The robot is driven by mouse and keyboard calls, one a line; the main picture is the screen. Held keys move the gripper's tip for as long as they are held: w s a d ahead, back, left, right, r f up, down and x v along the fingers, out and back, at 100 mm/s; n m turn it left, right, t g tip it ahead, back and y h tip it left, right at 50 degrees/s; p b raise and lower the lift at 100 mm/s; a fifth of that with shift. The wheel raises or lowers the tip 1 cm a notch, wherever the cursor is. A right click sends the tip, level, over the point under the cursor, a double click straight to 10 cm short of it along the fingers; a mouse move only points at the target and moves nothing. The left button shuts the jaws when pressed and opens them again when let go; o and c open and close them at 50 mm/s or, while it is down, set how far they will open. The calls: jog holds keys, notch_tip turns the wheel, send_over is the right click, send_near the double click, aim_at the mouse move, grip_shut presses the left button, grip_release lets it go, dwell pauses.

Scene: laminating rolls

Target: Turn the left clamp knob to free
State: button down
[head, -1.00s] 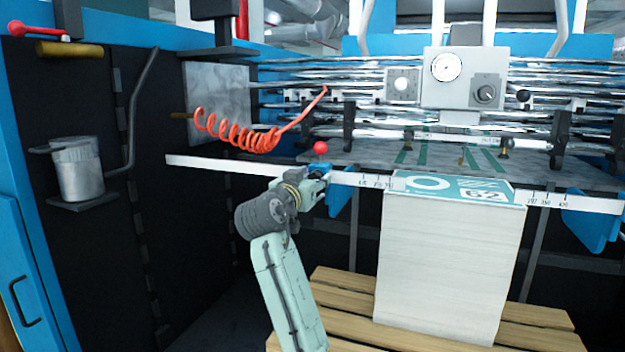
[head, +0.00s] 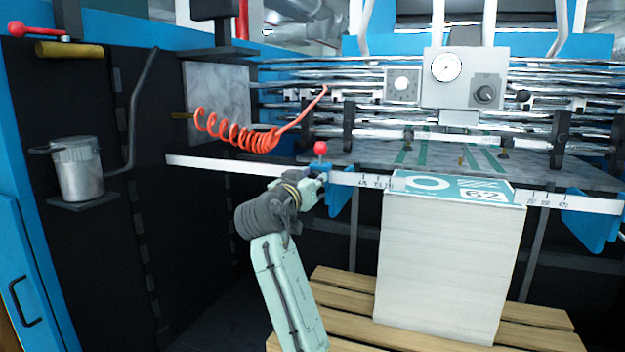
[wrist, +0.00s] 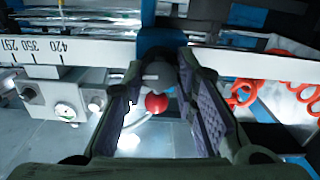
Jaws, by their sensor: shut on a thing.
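The left clamp (head: 326,171) is a blue block on the white scale bar, with a red ball (head: 320,147) standing above it. My gripper (head: 318,182) is at the clamp's front, just below the red ball. In the wrist view, my gripper's purple-padded fingers (wrist: 160,72) reach to the blue clamp (wrist: 162,40) and are shut on a grey knob (wrist: 159,77). The red ball (wrist: 157,103) also shows between the fingers. In the head view the knob is hidden by my gripper.
The white scale bar (head: 225,164) runs across the front. A tall paper stack (head: 448,265) stands on a wooden pallet (head: 550,335) to the right. A red coiled hose (head: 235,133) hangs behind at left. A metal cup (head: 78,170) sits on a bracket at far left.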

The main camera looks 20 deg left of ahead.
jog(key=shift+a+f+n+p, duration=0.1)
jog(key=shift+n+p, duration=0.9)
jog(key=shift+n, duration=3.3)
jog(key=shift+a+f+n+p, duration=0.1)
jog(key=shift+n+p, duration=0.9)
jog(key=shift+n, duration=3.3)
jog(key=c, duration=1.3)
grip_release()
jog(key=s, duration=1.2)
jog(key=shift+a, duration=0.2)
